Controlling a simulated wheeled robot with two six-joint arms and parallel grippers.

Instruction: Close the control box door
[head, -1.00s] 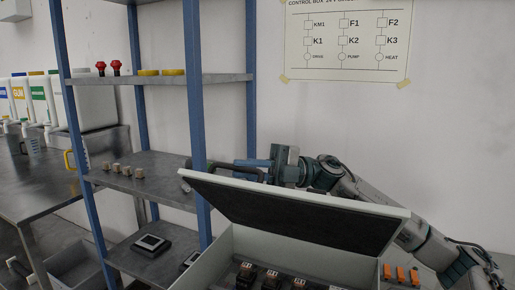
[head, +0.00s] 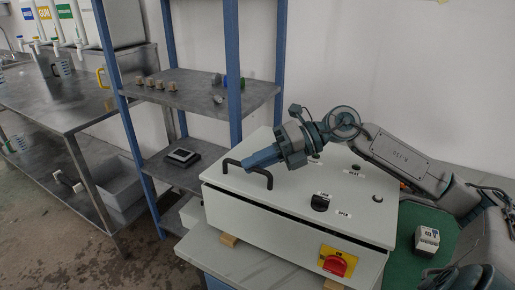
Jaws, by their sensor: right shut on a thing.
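The control box (head: 285,235) is a pale grey case lying on a bench, with its door (head: 340,182) on top. A black bar handle (head: 232,163) stands on the door's left part. My right gripper (head: 252,163) comes in from the right across the door and is shut on the handle. My left gripper is out of view.
A red and yellow switch (head: 337,262) sits on the box's front. A small pale device (head: 427,240) lies on a green mat (head: 405,262) at right. A blue-posted shelf (head: 190,92) stands close behind and left of the box.

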